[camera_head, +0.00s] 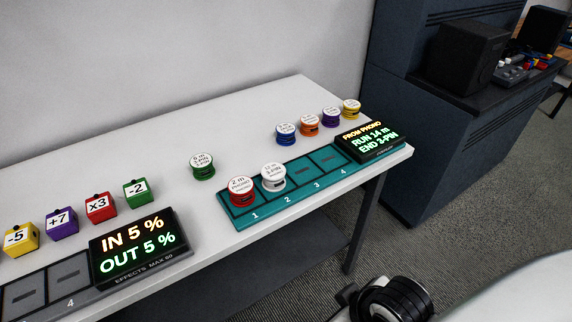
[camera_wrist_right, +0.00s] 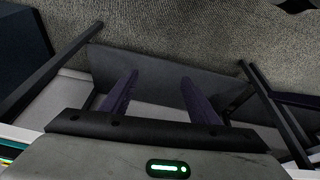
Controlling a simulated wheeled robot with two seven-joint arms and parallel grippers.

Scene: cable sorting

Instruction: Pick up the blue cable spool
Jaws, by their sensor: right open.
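The blue cable spool (camera_head: 285,134) has a white labelled top and stands upright on the white table, just behind the teal numbered tray (camera_head: 305,192). It is the leftmost of a row of spools, with an orange spool (camera_head: 309,125) to its right. My right gripper shows in the right wrist view (camera_wrist_right: 160,98), with two dark purple fingers spread apart and nothing between them. It is away from the spool, which is not in that view. My left gripper is not in either view.
Purple (camera_head: 331,117) and yellow (camera_head: 351,109) spools continue the row. A red spool (camera_head: 241,191) and a white spool (camera_head: 272,177) are on slots 1 and 2. A green spool (camera_head: 203,166) stands left of the tray. A display box (camera_head: 370,142) is at the tray's right end.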

